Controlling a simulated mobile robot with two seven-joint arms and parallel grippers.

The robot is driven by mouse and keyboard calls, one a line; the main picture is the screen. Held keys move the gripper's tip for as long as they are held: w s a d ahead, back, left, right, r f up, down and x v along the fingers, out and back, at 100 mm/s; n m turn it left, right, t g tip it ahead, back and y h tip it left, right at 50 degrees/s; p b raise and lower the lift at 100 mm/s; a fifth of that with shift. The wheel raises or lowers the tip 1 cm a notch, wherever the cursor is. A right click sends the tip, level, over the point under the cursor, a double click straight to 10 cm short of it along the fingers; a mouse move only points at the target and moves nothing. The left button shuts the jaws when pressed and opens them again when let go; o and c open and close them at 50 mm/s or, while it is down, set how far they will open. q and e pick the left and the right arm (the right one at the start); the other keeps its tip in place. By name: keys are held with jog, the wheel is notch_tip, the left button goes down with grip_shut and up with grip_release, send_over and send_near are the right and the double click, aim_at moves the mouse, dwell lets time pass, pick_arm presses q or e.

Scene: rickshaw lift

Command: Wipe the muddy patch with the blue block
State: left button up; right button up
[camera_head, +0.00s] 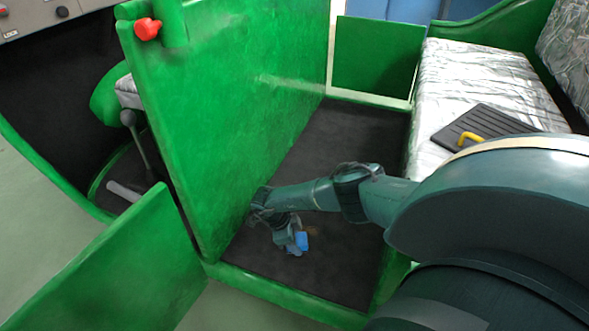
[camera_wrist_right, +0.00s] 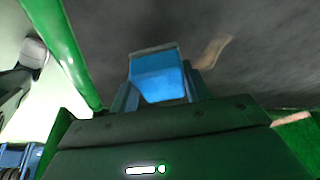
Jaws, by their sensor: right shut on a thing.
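The blue block (camera_head: 302,241) is held low over the dark floor of the green rickshaw. It also shows between the fingers in the right wrist view (camera_wrist_right: 158,77). My right gripper (camera_head: 297,241) is shut on it. The muddy patch (camera_wrist_right: 212,52) is a small brown smear on the dark floor, just right of and beyond the block in the right wrist view. In the head view a bit of brown (camera_head: 313,231) shows beside the block, the rest hidden. I cannot tell whether the block touches the floor. My left gripper is in no view.
A tall green partition (camera_head: 235,110) stands left of my right arm. A seat with a silvery cover (camera_head: 450,75) is at the right, with a black board (camera_head: 480,125) with a yellow handle on it. A raised green sill (camera_head: 285,300) edges the dark floor (camera_head: 340,140), clear further back.

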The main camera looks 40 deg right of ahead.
jog(key=shift+r+p, duration=0.3)
jog(key=shift+r, duration=0.35)
jog(key=shift+d+r, duration=0.1)
notch_tip(320, 180, up, 3)
jog(key=p, duration=0.3)
